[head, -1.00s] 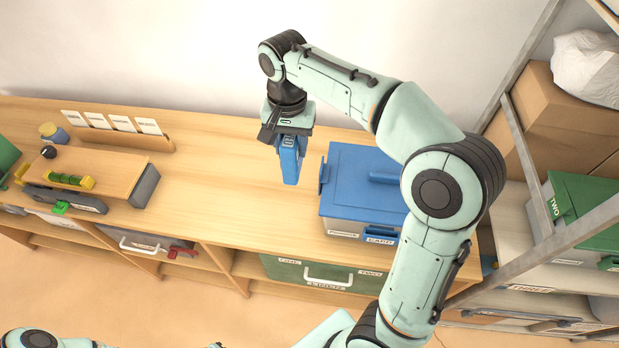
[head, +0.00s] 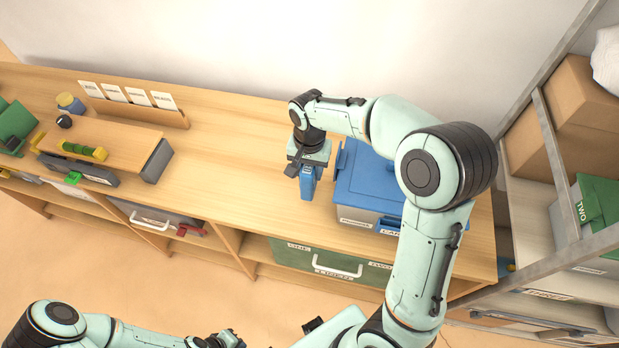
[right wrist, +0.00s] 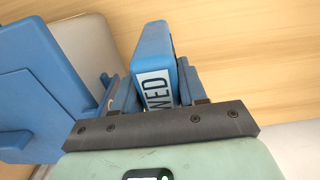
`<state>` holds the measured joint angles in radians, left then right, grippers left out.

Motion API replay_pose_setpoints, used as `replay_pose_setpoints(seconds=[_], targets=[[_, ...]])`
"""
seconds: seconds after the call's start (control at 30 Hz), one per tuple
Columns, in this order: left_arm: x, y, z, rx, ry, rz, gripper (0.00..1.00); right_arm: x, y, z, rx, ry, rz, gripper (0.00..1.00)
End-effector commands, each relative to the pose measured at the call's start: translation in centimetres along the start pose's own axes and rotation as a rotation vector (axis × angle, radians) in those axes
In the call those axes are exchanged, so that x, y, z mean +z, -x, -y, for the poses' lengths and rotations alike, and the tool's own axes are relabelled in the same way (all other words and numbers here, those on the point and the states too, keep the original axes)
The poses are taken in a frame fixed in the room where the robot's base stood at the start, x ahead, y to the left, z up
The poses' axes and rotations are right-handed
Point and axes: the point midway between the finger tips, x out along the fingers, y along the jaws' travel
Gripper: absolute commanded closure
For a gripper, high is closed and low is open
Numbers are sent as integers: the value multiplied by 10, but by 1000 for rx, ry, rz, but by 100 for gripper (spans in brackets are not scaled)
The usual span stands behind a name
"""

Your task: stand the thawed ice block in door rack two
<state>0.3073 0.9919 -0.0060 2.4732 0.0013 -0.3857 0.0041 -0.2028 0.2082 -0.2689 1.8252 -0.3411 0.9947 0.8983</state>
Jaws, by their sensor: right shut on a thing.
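The blue ice block (head: 307,187) is held upright in my right gripper (head: 308,172), just left of the blue-lidded cooler. In the right wrist view the block (right wrist: 153,42) sits between the two fingers, and its white label shows the letters "WED". Whether its lower end touches the counter I cannot tell. A green front (head: 290,256) with a pale handle and labels reading "ONE" and "TWO" is below the counter's front edge; it is closed, and no rack inside shows. My left gripper (head: 222,341) is partly visible at the bottom edge, its jaws unclear.
The cooler (head: 372,180) stands close right of the block. A wooden card holder (head: 150,112) and a board with a level (head: 110,140) are at left. The counter (head: 235,165) between is clear. A metal-framed shelf with cartons (head: 575,110) stands at right.

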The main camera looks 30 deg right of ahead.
Motion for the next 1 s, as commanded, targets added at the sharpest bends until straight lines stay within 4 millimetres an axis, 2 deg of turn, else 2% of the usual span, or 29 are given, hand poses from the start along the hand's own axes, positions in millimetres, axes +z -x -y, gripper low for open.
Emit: replay_pose_setpoints(seconds=[0.3, 0.73, 0.77, 0.8, 0.83, 1.0], targets=[[3, -5, 2, -1, 1, 3, 100, 0, -41, -1, 2, 0, 2, 100], [4, -8, 4, -2, 2, 6, 100, 0, -47, 0, 0, 0, 0, 100], [4, -7, 4, -2, 2, 6, 100, 0, -47, 0, 1, 0, 1, 52], [4, -7, 4, -2, 2, 5, 100, 0, -46, 0, 1, 0, 1, 39], [4, -7, 4, -2, 2, 5, 100, 0, -46, 0, 1, 0, 1, 33], [4, -7, 4, -2, 2, 5, 100, 0, -46, 0, 1, 0, 1, 33]])
